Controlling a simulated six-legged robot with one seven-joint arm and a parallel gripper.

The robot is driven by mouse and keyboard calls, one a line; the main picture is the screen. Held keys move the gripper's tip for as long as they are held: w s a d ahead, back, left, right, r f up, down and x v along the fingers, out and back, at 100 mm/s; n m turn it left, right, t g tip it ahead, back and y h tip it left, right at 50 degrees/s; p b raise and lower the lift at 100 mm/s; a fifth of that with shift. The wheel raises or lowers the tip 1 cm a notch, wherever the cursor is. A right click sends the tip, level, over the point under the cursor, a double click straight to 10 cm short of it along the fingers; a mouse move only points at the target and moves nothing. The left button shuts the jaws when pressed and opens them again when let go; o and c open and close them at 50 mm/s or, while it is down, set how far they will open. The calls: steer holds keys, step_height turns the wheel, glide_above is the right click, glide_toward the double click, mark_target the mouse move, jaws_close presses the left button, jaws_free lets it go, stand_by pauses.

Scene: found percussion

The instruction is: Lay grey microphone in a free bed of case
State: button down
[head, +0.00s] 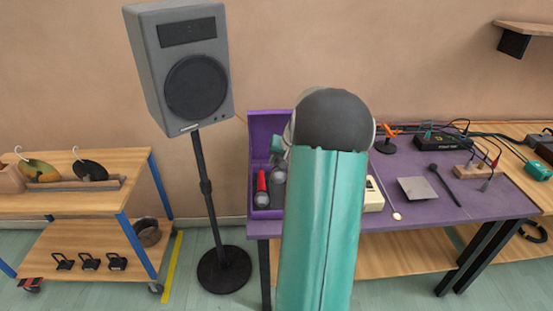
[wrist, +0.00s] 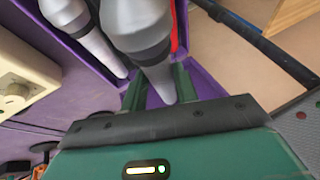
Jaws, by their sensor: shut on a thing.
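My gripper (wrist: 157,86) is shut on the tapered handle of a grey microphone (wrist: 140,25), with one green finger on each side. The microphone has a dark band and lies over the purple case (wrist: 182,25). I cannot tell whether it touches the case floor. Another grey microphone (wrist: 92,42) lies beside it in the case, to the left. A red microphone (wrist: 174,32) is mostly hidden behind the held one. In the head view the open case (head: 267,126) stands at the table's left end, and the red microphone (head: 262,182) shows in it.
The purple table (head: 415,208) also carries a cream box (head: 373,196), a grey plate (head: 417,189), a dark microphone (head: 444,183) and cabled devices. A speaker (head: 190,75) on a stand is left of the case. A wooden cart (head: 75,220) stands further left.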

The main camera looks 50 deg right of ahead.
steer(key=shift+s+d+f, duration=0.1)
steer(key=shift+s+d, duration=0.1)
steer(key=shift+s, duration=0.05)
steer(key=shift+w, duration=0.1)
steer(key=shift+a, duration=0.15)
steer(key=shift+f, duration=1.35)
glide_toward(276, 188)
steer(key=shift+x, duration=2.35)
steer(key=shift+w, duration=0.1)
steer(key=c, duration=1)
jaws_free()
